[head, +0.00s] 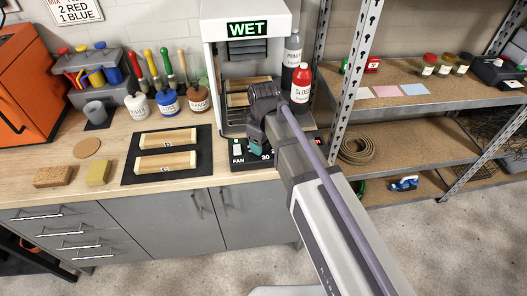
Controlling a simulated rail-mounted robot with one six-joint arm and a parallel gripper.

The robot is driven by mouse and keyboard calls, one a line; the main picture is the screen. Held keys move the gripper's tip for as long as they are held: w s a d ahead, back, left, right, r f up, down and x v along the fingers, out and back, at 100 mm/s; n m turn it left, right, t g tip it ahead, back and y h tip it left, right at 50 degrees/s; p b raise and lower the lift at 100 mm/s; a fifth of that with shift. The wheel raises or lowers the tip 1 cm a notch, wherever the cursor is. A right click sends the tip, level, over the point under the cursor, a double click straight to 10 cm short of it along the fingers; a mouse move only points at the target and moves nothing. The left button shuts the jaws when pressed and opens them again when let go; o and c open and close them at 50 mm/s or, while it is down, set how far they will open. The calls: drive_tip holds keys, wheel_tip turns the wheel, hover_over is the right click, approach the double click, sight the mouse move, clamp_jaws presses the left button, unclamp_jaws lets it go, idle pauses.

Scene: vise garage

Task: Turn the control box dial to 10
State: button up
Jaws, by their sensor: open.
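The black control box (240,161) sits at the counter's front edge, below the white drying cabinet. It shows the word FAN, a light switch and the number 30. My arm reaches in from the lower right and covers much of the box's right part. The dial cannot be made out behind my arm and gripper. My gripper (256,149), with a teal part, is over the box, just above the number 30. It is open. I cannot tell whether it touches the box or the dial.
The white cabinet (212,25) has a lit WET sign and wood pieces inside. A red bottle (301,84) and a grey bottle (292,55) stand at its right. A black mat (131,165) with two wood blocks lies left. A metal shelf post (345,100) rises at right.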

drive_tip(key=shift+c, duration=0.2)
drive_tip(key=c, duration=0.9)
drive_tip(key=shift+m, duration=0.4)
drive_tip(key=m, duration=0.5)
drive_tip(key=shift+m, duration=0.3)
drive_tip(key=m, duration=0.5)
drive_tip(key=shift+m, duration=0.3)
